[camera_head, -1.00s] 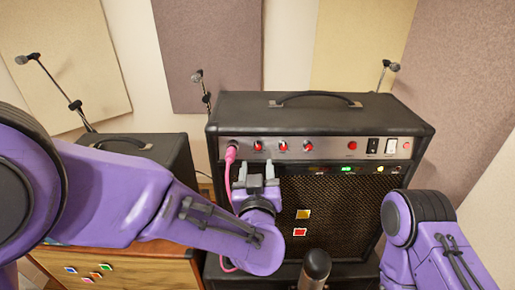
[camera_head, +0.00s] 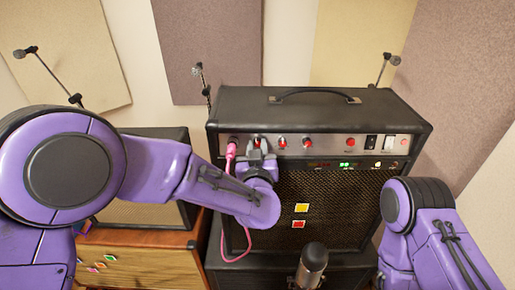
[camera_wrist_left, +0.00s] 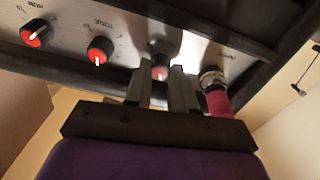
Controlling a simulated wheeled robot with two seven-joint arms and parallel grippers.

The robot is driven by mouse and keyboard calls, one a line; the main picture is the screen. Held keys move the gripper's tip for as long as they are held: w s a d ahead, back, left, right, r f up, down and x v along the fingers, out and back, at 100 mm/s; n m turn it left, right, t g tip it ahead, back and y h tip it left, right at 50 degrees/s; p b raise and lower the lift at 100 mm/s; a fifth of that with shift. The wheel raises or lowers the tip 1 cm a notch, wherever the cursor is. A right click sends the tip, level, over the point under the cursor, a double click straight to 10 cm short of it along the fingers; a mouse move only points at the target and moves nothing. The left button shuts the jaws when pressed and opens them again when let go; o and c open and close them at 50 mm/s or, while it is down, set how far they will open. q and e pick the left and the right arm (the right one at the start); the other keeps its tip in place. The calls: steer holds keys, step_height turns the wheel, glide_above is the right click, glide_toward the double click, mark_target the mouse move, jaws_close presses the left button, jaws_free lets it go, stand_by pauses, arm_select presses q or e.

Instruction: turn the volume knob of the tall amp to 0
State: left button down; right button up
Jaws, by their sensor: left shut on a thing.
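The tall amp (camera_head: 325,106) is a black cabinet with a metal control panel. Its left group of red knobs includes the middle one (camera_head: 282,142) and the right one (camera_head: 307,142). My left gripper (camera_head: 257,148) is at the leftmost red knob of this group. In the left wrist view, the two fingers of the gripper (camera_wrist_left: 162,90) are closed on this red knob (camera_wrist_left: 160,72), which shows between their tips. Its label and pointer are mostly hidden. Two neighbouring knobs with white pointers, the nearer one (camera_wrist_left: 100,50) and the farther one (camera_wrist_left: 36,33), are free.
A pink cable (camera_head: 229,156) is plugged in just left of the gripped knob; its plug (camera_wrist_left: 218,100) is close to a finger. My right arm (camera_head: 430,225) stands at the right, its gripper out of view. A microphone (camera_head: 313,260) stands in front of the amp.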

arm_select(q)
steer(key=n+y+b, duration=0.1)
steer(key=n+b, duration=0.2)
steer(key=n, duration=0.2)
steer(key=shift+f, duration=0.15)
steer(key=n+b, duration=0.1)
steer(key=n, duration=0.2)
steer(key=n+g+y+b, duration=0.1)
steer(key=n+b, duration=0.1)
steer(key=n, duration=0.2)
steer(key=shift+d+y, duration=0.15)
steer(key=shift+y, duration=0.15)
steer(key=n+g+b, duration=0.1)
steer(key=n+b, duration=0.3)
steer(key=n, duration=0.3)
steer(key=shift+y, duration=0.4)
steer(key=n+b, duration=0.1)
steer(key=n+g+b, duration=0.1)
steer(key=n, duration=0.2)
steer(key=shift+r+n+b, duration=0.25)
steer(key=shift+n+b, duration=0.05)
steer(key=shift+b, duration=0.1)
steer(key=shift+h, duration=0.3)
steer(key=c, duration=1)
jaws_free()
steer(key=shift+o, duration=0.3)
steer(key=shift+r, duration=0.2)
